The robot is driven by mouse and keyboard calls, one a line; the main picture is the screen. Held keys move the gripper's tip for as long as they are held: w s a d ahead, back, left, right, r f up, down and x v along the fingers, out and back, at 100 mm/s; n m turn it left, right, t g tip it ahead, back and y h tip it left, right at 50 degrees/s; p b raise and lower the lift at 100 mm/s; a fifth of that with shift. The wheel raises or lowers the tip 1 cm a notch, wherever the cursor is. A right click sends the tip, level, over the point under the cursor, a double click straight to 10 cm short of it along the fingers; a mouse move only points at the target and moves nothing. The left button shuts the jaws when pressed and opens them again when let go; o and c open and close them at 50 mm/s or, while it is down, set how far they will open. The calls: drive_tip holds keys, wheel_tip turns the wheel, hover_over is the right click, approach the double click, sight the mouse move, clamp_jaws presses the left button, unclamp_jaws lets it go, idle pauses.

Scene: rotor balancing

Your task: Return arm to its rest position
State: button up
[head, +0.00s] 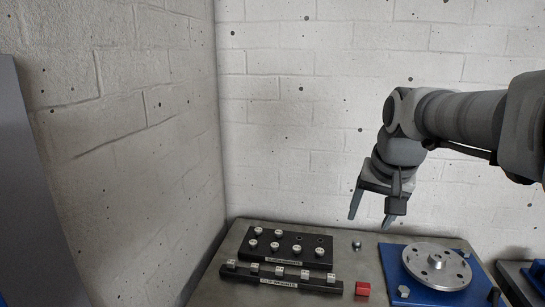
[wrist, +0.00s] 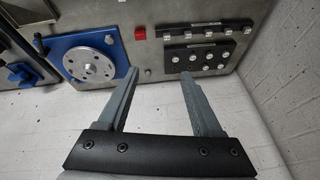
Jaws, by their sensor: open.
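My gripper (head: 371,217) hangs at the end of my raised arm, above the back of the bench, between the black weight rack and the blue plate in the head view. Its two fingers are apart with nothing between them. It also shows in the wrist view (wrist: 160,78), open and empty, with the bench beyond the fingertips. The silver rotor disc (head: 436,266) lies on the blue plate (head: 396,270) at the right of the bench. The rotor also shows in the wrist view (wrist: 91,62).
A black rack (head: 291,240) holds several silver weights, and a labelled black strip (head: 318,284) in front holds more. A red block (head: 362,289) and a small metal piece (head: 356,245) sit on the grey bench (head: 215,290). White brick walls (head: 290,120) stand behind and left.

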drive_tip(key=s+a+f+n, duration=0.2)
drive_tip(key=s+f, duration=0.1)
drive_tip(key=s, duration=0.6)
drive_tip(key=s+a+f+n, duration=0.2)
drive_tip(key=s+f, duration=0.2)
drive_tip(key=s, duration=0.5)
drive_tip(key=shift+s+a+t, duration=0.15)
drive_tip(key=shift+s+t, duration=0.2)
drive_tip(key=shift+t, duration=0.05)
